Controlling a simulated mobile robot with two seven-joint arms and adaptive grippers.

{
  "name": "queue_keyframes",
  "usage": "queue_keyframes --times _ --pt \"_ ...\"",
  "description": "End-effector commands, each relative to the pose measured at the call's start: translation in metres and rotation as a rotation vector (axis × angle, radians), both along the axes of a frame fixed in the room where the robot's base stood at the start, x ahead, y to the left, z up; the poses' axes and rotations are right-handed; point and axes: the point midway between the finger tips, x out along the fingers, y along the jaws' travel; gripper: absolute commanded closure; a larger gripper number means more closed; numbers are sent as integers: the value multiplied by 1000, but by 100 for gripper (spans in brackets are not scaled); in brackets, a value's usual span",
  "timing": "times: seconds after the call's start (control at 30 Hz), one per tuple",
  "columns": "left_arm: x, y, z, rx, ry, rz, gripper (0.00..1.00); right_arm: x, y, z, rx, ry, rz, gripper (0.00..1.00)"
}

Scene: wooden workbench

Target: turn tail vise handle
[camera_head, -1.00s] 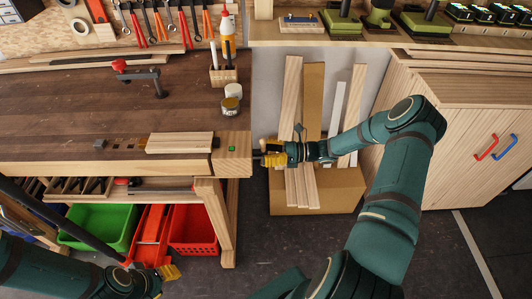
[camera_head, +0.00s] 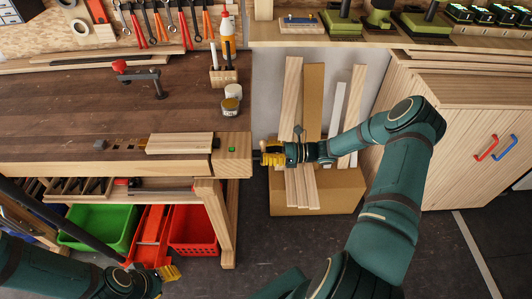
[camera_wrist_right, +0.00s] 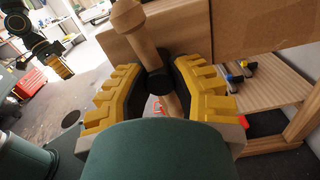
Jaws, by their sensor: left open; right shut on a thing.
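The tail vise handle (camera_wrist_right: 130,20) is a wooden bar with a rounded end, running through a dark hub (camera_wrist_right: 158,84) in the right wrist view. My right gripper (camera_wrist_right: 160,98) has its yellow fingers on either side and is shut on the handle; the bar tilts between them. In the head view my right gripper (camera_head: 266,154) is at the right end of the workbench, beside the wooden end block (camera_head: 232,168), and hides most of the handle. My left gripper (camera_head: 170,273) is open, low at the left, away from the vise.
Wooden boards (camera_head: 290,100) lean behind my right gripper in a cardboard box (camera_head: 340,195). Green (camera_head: 103,222) and red bins (camera_head: 194,232) sit under the bench.

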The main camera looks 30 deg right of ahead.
Motion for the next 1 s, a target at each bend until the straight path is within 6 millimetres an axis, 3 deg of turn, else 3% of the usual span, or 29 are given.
queue_keyframes --times 1.0 --pt "1 0 -6 0 -3 1 53 0 0 -1 -481 -786 0 100"
